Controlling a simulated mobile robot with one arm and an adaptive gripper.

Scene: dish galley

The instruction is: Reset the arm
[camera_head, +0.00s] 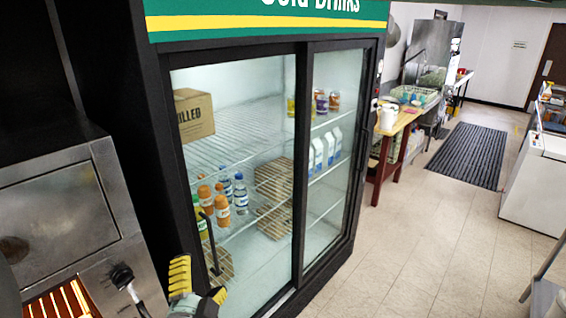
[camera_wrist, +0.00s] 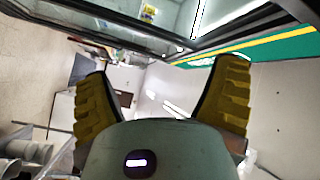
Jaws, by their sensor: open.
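My gripper (camera_wrist: 163,95) shows in the wrist view with its two yellow, ridged fingers spread apart and nothing between them. In the head view my gripper (camera_head: 197,290) is at the bottom, left of centre, in front of the lower part of the drinks fridge (camera_head: 335,60).
The fridge's glass doors are closed over bottles (camera_head: 222,195), cartons (camera_head: 318,155) and a cardboard box (camera_head: 194,115). A steel oven (camera_head: 70,215) with a glowing opening stands close on the left. A wooden table (camera_head: 398,122) and a dark mat (camera_head: 466,155) lie farther back.

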